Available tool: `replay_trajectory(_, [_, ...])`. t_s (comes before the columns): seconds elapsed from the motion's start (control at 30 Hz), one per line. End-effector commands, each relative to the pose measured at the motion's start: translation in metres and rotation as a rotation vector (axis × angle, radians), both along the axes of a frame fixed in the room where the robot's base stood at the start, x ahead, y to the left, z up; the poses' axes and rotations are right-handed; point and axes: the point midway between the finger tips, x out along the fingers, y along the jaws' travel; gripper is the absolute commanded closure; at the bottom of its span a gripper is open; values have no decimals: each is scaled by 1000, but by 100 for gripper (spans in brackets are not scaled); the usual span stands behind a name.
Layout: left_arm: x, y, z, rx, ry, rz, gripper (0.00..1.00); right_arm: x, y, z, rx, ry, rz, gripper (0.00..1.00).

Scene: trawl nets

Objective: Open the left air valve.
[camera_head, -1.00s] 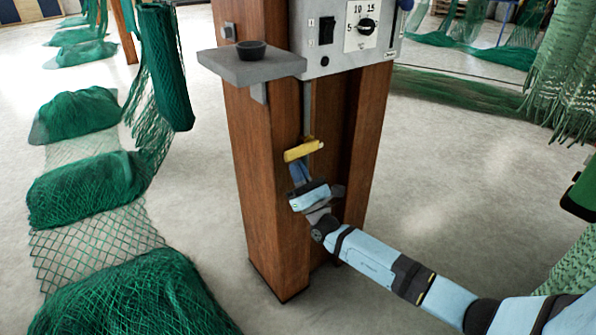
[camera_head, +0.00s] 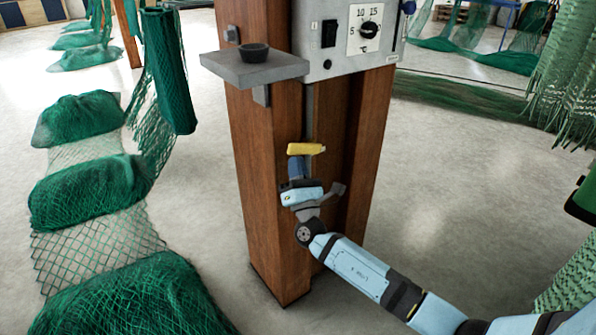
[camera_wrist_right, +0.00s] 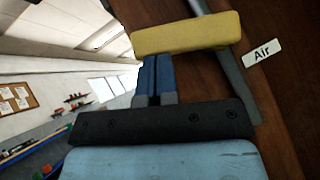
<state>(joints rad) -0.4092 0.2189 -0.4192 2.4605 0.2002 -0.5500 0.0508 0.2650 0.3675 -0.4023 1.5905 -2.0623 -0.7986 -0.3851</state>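The air valve's yellow handle (camera_head: 306,148) is on the front of the wooden post, below the grey control box. It lies nearly level. In the right wrist view the yellow handle (camera_wrist_right: 187,35) crosses the top, with a white "Air" label (camera_wrist_right: 262,53) to its right. My right gripper (camera_head: 297,165) is just below the handle's left part. Its blue fingers (camera_wrist_right: 155,75) are close together, with no thing visible between them. The handle hides their tips, so I cannot tell whether they touch it. My left gripper is not in view.
The wooden post (camera_head: 262,190) carries a control box (camera_head: 318,62) with a switch and dial. A grey shelf (camera_head: 252,68) with a black cup juts out at left. Green nets (camera_head: 90,190) lie on the left floor.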

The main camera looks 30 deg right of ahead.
Motion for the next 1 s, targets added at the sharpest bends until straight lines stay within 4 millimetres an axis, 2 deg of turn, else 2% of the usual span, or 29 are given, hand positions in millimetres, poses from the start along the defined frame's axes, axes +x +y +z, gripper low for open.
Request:
replay_trajectory(0.37, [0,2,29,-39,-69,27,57,0,0,32,360,49,-1,100])
replay_trajectory(0.87, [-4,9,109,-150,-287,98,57,2,-14,66,803,112,-1,100])
replay_trajectory(1.0, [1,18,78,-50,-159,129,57,3,-19,72,910,127,-1,100])
